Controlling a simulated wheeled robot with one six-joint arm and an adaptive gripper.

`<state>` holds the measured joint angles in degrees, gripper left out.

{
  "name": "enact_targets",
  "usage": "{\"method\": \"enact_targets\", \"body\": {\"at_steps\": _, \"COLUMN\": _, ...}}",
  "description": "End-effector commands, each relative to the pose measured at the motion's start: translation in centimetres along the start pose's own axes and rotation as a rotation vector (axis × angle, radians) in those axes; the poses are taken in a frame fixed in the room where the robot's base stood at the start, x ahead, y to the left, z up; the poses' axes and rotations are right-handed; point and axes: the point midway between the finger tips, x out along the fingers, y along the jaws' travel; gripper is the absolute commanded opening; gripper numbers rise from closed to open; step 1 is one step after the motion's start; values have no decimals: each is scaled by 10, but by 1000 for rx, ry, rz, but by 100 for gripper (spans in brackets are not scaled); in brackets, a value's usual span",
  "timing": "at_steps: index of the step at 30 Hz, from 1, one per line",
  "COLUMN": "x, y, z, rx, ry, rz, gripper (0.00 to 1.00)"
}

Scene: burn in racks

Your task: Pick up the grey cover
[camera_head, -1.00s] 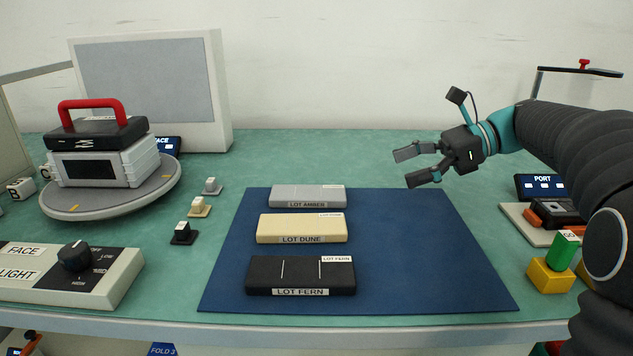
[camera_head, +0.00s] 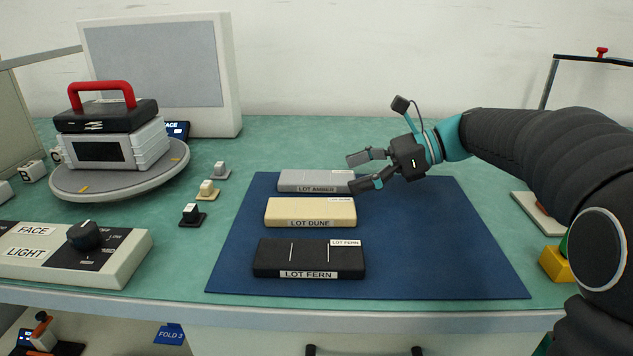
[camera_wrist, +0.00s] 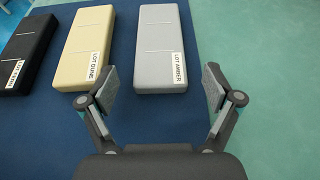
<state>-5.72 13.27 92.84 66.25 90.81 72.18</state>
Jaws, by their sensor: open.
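The grey cover (camera_head: 313,179), labelled LOT AMBER, lies flat at the back of the blue mat (camera_head: 450,262). My gripper (camera_head: 354,171) is open and empty, just right of the grey cover's right end in the head view. In the wrist view the grey cover (camera_wrist: 161,45) lies beyond the fingers, its labelled near end roughly between the fingertips (camera_wrist: 158,88). I see no contact between them.
A cream LOT DUNE cover (camera_head: 310,211) and a black LOT FERN cover (camera_head: 308,257) lie in front of the grey one, with narrow gaps. Three small switches (camera_head: 207,191) stand left of the mat. A turntable (camera_head: 75,187) holds a device with a red handle. The mat's right side is clear.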

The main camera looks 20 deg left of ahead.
Motion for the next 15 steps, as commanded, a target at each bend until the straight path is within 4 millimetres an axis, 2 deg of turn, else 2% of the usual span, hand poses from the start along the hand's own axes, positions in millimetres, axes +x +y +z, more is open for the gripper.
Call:
{"method": "enact_targets", "body": {"at_steps": 1, "x": 9, "y": 1, "z": 0, "rx": 0, "ry": 0, "rz": 4, "gripper": 90}}
{"method": "enact_targets", "body": {"at_steps": 4, "x": 19, "y": 0, "z": 0, "rx": -1, "ry": 0, "rz": 2, "gripper": 90}}
{"method": "enact_targets", "body": {"at_steps": 11, "x": 22, "y": 0, "z": 0, "rx": 0, "ry": 0, "rz": 0, "gripper": 90}}
{"method": "enact_targets", "body": {"at_steps": 13, "x": 22, "y": 0, "z": 0, "rx": 0, "ry": 0, "rz": 0, "gripper": 77}}
{"method": "enact_targets", "body": {"at_steps": 15, "x": 22, "y": 0, "z": 0, "rx": 0, "ry": 0, "rz": 0, "gripper": 60}}
